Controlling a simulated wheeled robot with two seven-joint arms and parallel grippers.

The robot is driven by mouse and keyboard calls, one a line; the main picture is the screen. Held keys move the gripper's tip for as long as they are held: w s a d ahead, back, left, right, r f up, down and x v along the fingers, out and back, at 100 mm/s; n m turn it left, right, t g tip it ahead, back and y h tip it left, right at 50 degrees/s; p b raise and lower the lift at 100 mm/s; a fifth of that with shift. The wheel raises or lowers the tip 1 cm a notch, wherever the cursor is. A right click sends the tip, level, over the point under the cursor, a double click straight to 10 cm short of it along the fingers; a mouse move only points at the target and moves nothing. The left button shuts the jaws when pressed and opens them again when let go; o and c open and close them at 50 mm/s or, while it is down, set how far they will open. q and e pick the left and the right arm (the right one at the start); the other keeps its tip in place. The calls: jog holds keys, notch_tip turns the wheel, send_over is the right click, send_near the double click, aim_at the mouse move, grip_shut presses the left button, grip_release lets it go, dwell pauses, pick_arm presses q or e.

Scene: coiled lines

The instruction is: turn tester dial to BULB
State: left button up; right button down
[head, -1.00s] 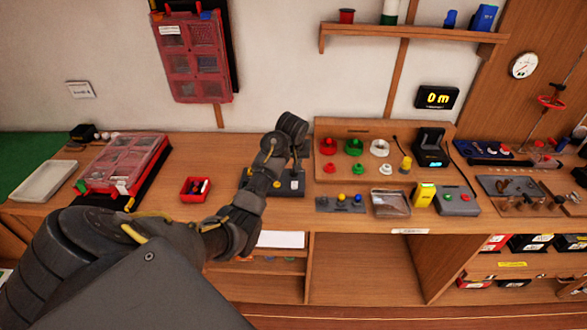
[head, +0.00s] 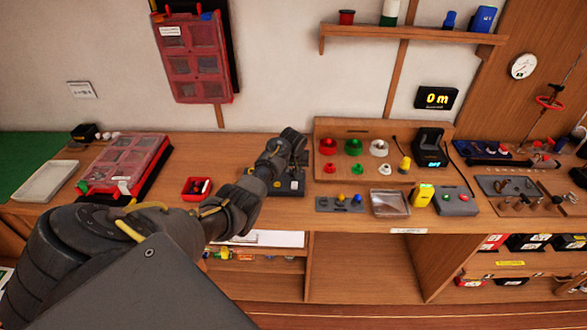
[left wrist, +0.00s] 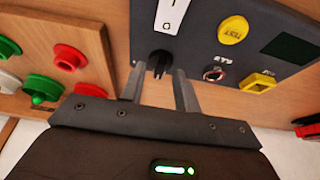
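The tester (head: 289,187) is a dark box on the bench, partly hidden behind my left gripper in the head view. In the left wrist view its dark panel (left wrist: 215,50) shows a white label, a round yellow TEST button (left wrist: 233,30), a small dark screen and a yellow square. The tester dial (left wrist: 158,62) is a small black knob at the panel edge. My left gripper (left wrist: 160,75) is open, with one finger on each side of the dial; a gap shows, though contact on one side cannot be told. In the head view my left gripper (head: 290,150) is over the tester. My right gripper is not seen.
A wooden board (head: 345,150) with red, green and white knobs stands just right of the tester. A small red tray (head: 196,189) lies to its left, beside a red compartment case (head: 125,165).

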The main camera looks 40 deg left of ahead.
pick_arm(q)
jog(key=shift+w+a+f, duration=0.1)
jog(key=shift+a+f, duration=0.05)
jog(key=shift+f, duration=0.25)
grip_shut()
